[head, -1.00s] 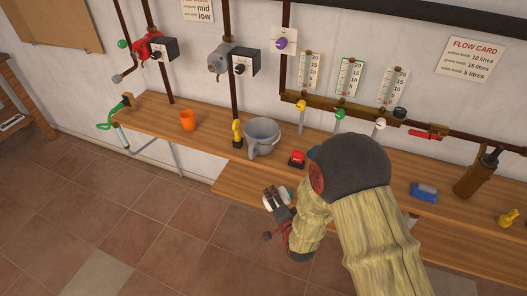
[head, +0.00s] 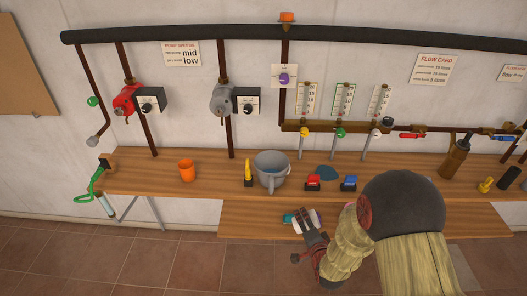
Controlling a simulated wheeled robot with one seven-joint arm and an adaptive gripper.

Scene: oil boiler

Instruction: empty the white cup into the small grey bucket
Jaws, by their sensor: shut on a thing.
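The small grey bucket (head: 267,178) stands upright on the wooden bench, left of the middle of the head view, with its open top showing. My gripper (head: 303,222) is in front of and below the bucket, a little to its right, over the lower front board. It is shut on a small white thing (head: 299,224), which I take to be the white cup. Teal and purple patches show beside it. The fingers hide much of the cup, and its contents cannot be seen. The cup is apart from the bucket.
On the bench (head: 220,181), an orange cup (head: 187,171) and a yellow item (head: 248,172) stand left of the bucket. A red block (head: 313,182), a blue block (head: 349,183) and a dark blue flat patch (head: 327,172) lie right of it. Pipes and gauges line the wall behind.

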